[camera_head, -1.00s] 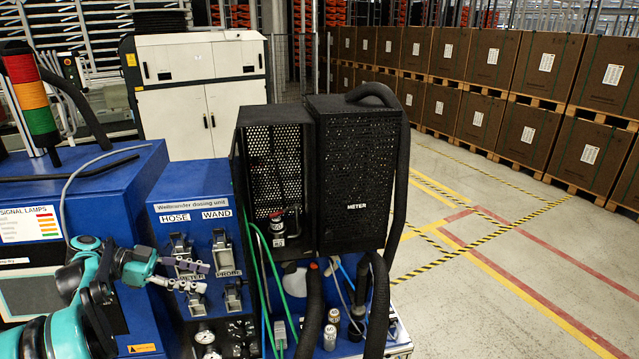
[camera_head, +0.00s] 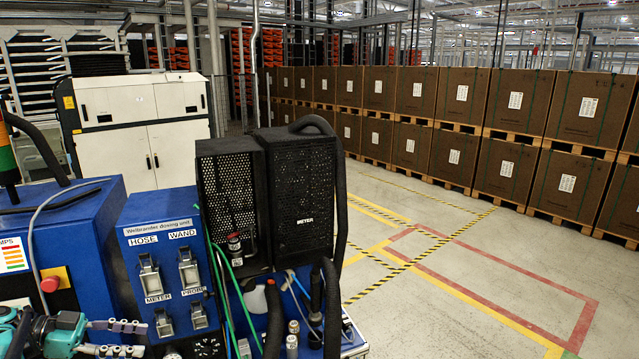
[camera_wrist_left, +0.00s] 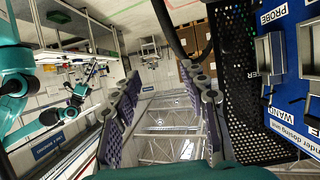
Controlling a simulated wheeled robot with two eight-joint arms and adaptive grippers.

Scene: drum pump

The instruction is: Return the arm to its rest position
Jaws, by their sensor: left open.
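My left gripper (camera_head: 143,338) is at the lower left of the head view, in front of the lower part of the blue dosing unit (camera_head: 131,215). Its two purple-grey fingers are spread apart with nothing between them. The left wrist view also shows the open fingers (camera_wrist_left: 160,82), with empty space between them. Part of my teal left arm (camera_head: 62,335) shows at the bottom left corner; the rest is cut off by the frame. My right gripper is not seen in the head view.
A black mesh METER cage (camera_head: 303,195) with hoses stands right of the dosing unit. A blue cabinet (camera_head: 75,225) with a red button (camera_head: 50,284) stands left. Boxes on pallets (camera_head: 455,150) line the back. The marked floor (camera_head: 430,270) at right is clear.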

